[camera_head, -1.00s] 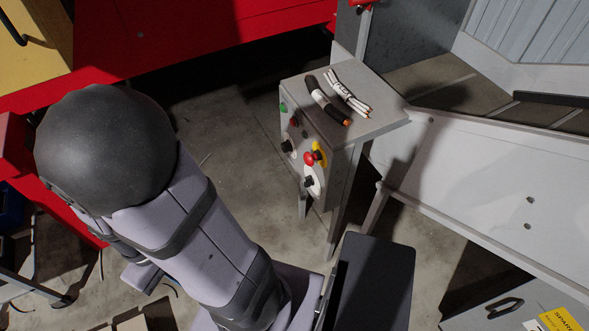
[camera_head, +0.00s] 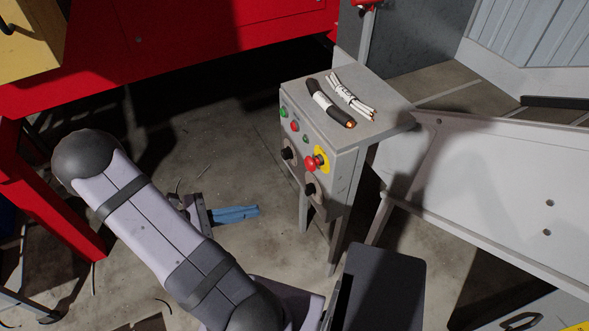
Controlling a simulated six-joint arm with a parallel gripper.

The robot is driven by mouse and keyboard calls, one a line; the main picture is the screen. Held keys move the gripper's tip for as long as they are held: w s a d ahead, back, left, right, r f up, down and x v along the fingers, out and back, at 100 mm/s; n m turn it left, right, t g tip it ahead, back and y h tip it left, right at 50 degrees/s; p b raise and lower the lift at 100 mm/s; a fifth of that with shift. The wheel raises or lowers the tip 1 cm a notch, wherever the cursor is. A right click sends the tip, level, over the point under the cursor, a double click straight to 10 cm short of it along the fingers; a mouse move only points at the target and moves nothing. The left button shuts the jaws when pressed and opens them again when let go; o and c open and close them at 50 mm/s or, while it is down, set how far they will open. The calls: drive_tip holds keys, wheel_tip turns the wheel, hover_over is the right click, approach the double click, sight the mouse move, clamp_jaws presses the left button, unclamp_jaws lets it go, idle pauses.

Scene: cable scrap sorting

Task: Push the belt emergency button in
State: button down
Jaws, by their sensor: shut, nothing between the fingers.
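The belt emergency button (camera_head: 310,164) is a red mushroom button on a yellow plate, on the front of a grey control box (camera_head: 345,165). It stands out from the plate. My gripper (camera_head: 256,211), with blue fingers, shows beyond my forearm, left of the box and lower in the picture. Its fingers lie together and point right, towards the box. I see nothing between them. They are clear of the button and the box. My arm hides part of the gripper's base.
Black knobs (camera_head: 287,153) and green and red buttons (camera_head: 295,127) share the panel. A black cable piece (camera_head: 320,95) and a bundle of white cables (camera_head: 350,97) lie on top of the box. A grey chute (camera_head: 480,185) stands to the right. Floor shows left of the box.

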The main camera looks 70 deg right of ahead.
sight(307, 165)
wheel_tip(307, 165, up, 6)
drive_tip(key=w+d+n+g+h, duration=0.1)
drive_tip(key=d+h, duration=0.1)
drive_tip(key=h, duration=0.1)
drive_tip(key=shift+n, duration=0.3)
drive_tip(key=shift+d+r, duration=0.1)
drive_tip(key=shift+d, duration=0.05)
drive_tip(key=p+x, duration=0.3)
drive_tip(key=x, duration=1.1)
